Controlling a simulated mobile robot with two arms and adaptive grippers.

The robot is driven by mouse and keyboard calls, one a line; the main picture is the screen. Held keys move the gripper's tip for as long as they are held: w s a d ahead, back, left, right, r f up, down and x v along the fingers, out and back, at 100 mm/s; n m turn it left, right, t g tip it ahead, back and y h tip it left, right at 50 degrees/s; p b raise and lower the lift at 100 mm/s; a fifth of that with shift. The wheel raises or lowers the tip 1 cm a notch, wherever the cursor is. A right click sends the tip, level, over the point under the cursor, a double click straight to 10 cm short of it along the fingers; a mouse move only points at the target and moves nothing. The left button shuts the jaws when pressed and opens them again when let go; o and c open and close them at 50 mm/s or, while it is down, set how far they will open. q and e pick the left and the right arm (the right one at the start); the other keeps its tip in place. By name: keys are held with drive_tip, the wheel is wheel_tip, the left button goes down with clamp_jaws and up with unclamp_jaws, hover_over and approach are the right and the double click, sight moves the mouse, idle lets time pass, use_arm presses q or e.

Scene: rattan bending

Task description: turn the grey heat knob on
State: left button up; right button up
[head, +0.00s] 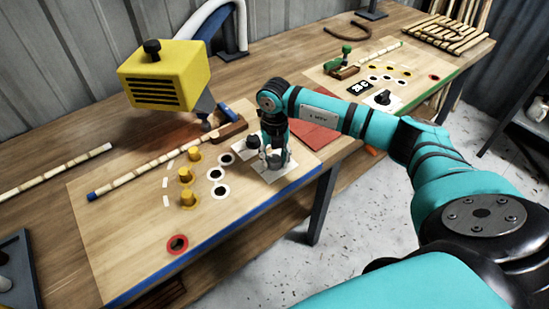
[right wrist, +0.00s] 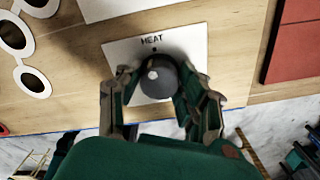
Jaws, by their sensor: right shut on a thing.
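The grey heat knob (right wrist: 160,80) is a round dark-grey knob on a white plate (right wrist: 120,52) marked HEAT. A pale spot shows on its top, and a small dark dot is on the plate above it in the right wrist view. My right gripper (right wrist: 157,88) is shut on the knob, one finger on each side. In the head view my right gripper (head: 273,158) points down at the white plate (head: 288,167) near the blue front edge, and largely hides the knob. My left gripper is not in view.
A yellow heater (head: 165,75) hangs over a rattan pole (head: 140,175) left of my gripper. A black knob (head: 253,142) is close by. A red mat (head: 312,138) lies behind my forearm.

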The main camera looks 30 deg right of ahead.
sight(275, 158)
drive_tip(key=shift+m, duration=1.7)
drive_tip(key=o, duration=1.1)
drive_tip(key=shift+o, duration=0.2)
drive_tip(key=shift+r, duration=0.1)
wheel_tip(275, 158, up, 12)
